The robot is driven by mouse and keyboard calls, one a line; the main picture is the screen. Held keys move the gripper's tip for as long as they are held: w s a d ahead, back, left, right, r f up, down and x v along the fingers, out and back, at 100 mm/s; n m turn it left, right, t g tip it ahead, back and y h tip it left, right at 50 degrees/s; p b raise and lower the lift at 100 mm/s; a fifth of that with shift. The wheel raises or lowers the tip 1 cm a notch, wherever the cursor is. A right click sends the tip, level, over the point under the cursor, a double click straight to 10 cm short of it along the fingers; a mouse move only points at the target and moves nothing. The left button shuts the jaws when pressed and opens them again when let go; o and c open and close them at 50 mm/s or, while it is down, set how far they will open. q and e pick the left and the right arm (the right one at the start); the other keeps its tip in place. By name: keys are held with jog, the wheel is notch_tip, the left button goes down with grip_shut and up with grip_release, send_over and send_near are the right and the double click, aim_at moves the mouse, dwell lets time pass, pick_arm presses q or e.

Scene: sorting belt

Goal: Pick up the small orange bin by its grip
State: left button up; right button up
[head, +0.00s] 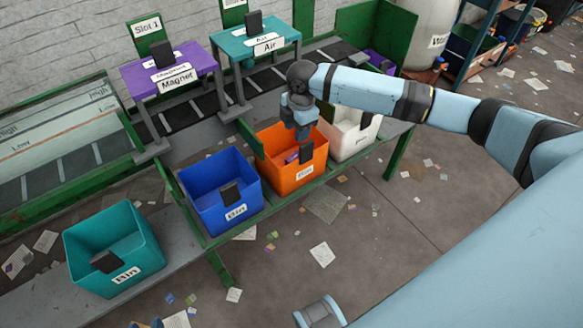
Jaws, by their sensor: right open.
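The small orange bin (274,141) stands on the green-framed shelf in front of the belt, between a blue bin and a white bin. Its grip is a dark block (306,152) on the front wall, above a white label. A small purple item shows inside the bin. My right gripper (302,134) points down over the orange bin, close above the grip. It is open, and nothing shows between its fingers. I cannot tell whether the fingers touch the grip.
A blue bin (215,205) stands left of the orange bin and a white bin (350,147) right. A teal bin (85,242) is at lower left. Purple Magnet (140,80) and teal Air (233,42) stands rise behind. Papers litter the floor.

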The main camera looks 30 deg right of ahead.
jog(key=d, duration=0.2)
jog(key=r, duration=0.1)
jog(key=shift+w+d+g+h+b, duration=0.3)
jog(key=shift+d+b, duration=0.05)
jog(key=shift+d, duration=0.05)
jog(key=shift+d+f, duration=0.2)
jog(key=b, duration=0.1)
send_over(305, 156)
jog(key=f, duration=0.7)
jog(key=shift+w+f, duration=0.3)
jog(key=shift+w, duration=0.1)
jog(key=shift+d+f+b, duration=0.15)
jog(key=shift+f+b, duration=0.3)
jog(key=shift+f, duration=0.9)
jog(key=shift+d+f+b, duration=0.1)
jog(key=shift+f+b, duration=0.35)
jog(key=shift+f, duration=0.85)
grip_shut()
